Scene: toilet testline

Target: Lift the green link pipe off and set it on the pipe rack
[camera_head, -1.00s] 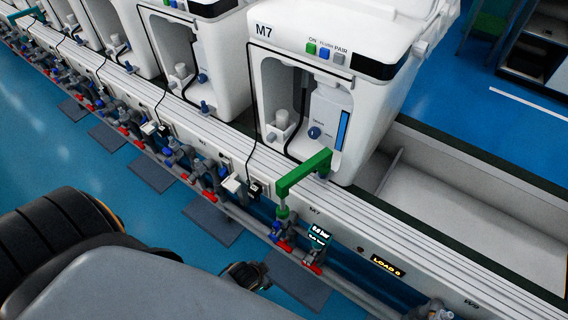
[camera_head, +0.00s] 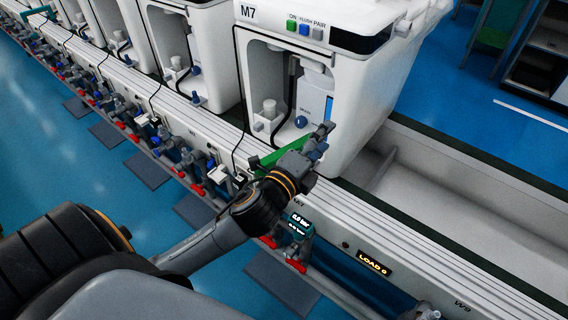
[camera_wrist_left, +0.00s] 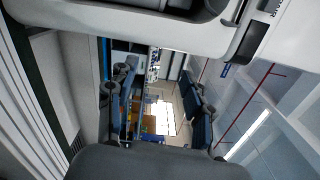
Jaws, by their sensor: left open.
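The green link pipe (camera_head: 268,160) is at the front of the M7 toilet unit (camera_head: 322,85), on the rail's edge. My left arm hides much of it, including its lower end. My left gripper (camera_head: 322,138) is open, above and beside the pipe's unit-side end in the head view; contact cannot be told. In the left wrist view its two fingers (camera_wrist_left: 162,105) are spread with no pipe between them. My right gripper is not in view. I cannot make out a pipe rack for certain.
A pressure gauge (camera_head: 298,224) and red-handled valves sit below the rail (camera_head: 345,213). A LOAD 6 display (camera_head: 373,263) is to the right. The grey trough (camera_head: 430,180) right of M7 is empty. Similar units stand in a row to the left.

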